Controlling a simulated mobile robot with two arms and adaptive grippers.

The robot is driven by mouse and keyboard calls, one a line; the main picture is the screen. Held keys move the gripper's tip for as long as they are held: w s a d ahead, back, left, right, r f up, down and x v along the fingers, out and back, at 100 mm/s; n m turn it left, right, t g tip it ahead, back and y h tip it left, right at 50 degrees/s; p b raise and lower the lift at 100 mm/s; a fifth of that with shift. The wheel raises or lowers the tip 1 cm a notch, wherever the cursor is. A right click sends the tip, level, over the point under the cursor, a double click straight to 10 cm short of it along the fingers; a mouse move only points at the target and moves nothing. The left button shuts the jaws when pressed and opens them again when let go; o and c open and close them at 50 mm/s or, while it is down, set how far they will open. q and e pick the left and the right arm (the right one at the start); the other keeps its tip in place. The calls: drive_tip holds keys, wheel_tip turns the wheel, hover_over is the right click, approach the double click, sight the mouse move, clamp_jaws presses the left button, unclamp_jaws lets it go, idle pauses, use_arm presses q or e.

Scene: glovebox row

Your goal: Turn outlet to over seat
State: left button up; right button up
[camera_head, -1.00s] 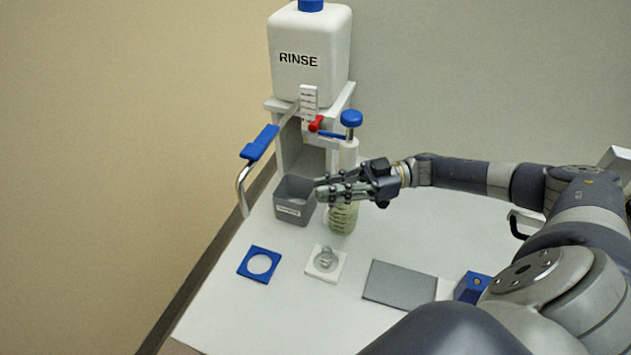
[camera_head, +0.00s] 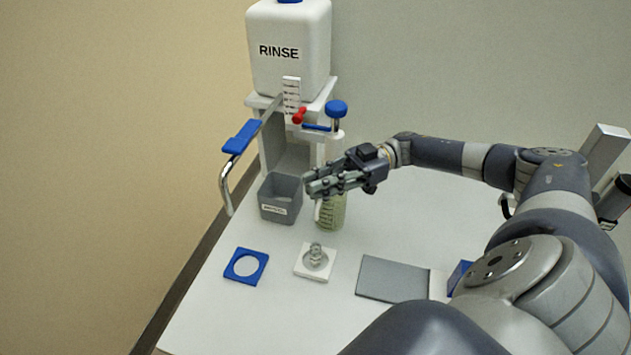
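The outlet (camera_head: 228,182) is a bent chrome spout with a blue grip (camera_head: 241,137). It swings out to the left of the rinse stand, and its end hangs near the table's left edge. A blue square plate with a round hole (camera_head: 232,271), perhaps the seat, lies flat at the front left, apart from the spout. My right gripper (camera_head: 309,186) reaches in from the right, above the green ribbed bottle (camera_head: 332,213) and beside the grey bin. Its fingers lie close together; whether they touch anything is unclear. My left gripper is out of view.
The white RINSE tank (camera_head: 290,72) sits on the stand, with a red knob (camera_head: 299,116) and blue knob (camera_head: 336,108) below. The grey bin (camera_head: 281,211), a white plate with a metal fitting (camera_head: 303,271) and a grey pad (camera_head: 391,280) are on the table. The right rear tabletop is clear.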

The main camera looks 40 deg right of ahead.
drive_tip(key=o, duration=0.4)
drive_tip(key=shift+d+r, duration=0.15)
drive_tip(key=shift+d, duration=0.3)
drive_tip(key=shift+o, duration=0.2)
drive_tip(key=shift+s+d, duration=0.15)
drive_tip(key=shift+d, duration=0.15)
drive_tip(key=shift+a+f, duration=0.2)
drive_tip(key=s+d, duration=0.2)
drive_tip(key=d, duration=1)
